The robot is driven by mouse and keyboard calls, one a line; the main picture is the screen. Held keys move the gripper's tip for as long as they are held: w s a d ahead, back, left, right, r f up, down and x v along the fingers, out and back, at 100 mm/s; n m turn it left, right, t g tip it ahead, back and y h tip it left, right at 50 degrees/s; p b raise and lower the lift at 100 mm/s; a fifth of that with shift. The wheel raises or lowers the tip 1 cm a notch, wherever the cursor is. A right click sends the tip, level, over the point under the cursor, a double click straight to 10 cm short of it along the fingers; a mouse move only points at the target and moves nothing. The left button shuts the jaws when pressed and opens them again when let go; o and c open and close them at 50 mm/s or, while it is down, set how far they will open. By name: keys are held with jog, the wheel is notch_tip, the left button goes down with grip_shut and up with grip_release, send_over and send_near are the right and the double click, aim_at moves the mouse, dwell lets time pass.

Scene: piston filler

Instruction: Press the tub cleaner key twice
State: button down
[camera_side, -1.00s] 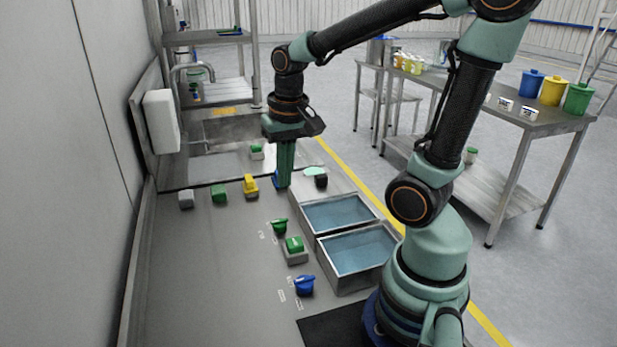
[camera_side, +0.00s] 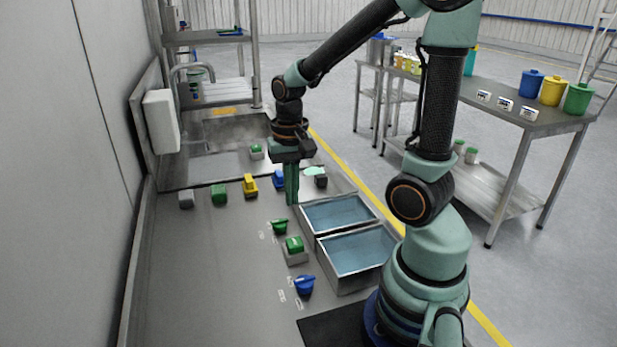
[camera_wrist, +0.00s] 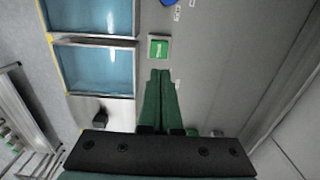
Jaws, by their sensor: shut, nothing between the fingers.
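A green key (camera_side: 294,244) on a square grey base stands beside the two tubs. In the wrist view the green key (camera_wrist: 159,48) shows from above with a pale mark too small to read. Another green key on a light base (camera_side: 256,150) sits farther back by the sink. I cannot tell from the labels which is the tub cleaner key. My gripper (camera_side: 292,203) points down, shut and empty, behind the nearer green key and apart from it. In the wrist view my gripper's fingers (camera_wrist: 160,72) lie together just below that key.
Two water-filled tubs (camera_side: 338,199) stand to the right. A green knob (camera_side: 280,226) and a blue knob (camera_side: 304,285) flank the nearer key. Grey (camera_side: 186,199), green (camera_side: 219,194), yellow (camera_side: 250,185) and blue (camera_side: 279,179) pieces stand behind. The counter's left front is clear.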

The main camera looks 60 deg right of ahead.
aim_at(294, 242)
notch_tip(294, 242, down, 10)
jog(key=shift+f, duration=0.15)
dwell(0.3)
jog(key=shift+f, duration=0.95)
jog(key=shift+r, duration=0.1)
notch_tip(294, 242, up, 14)
jog(key=shift+r, duration=0.15)
jog(key=shift+w, duration=0.15)
dwell(2.9)
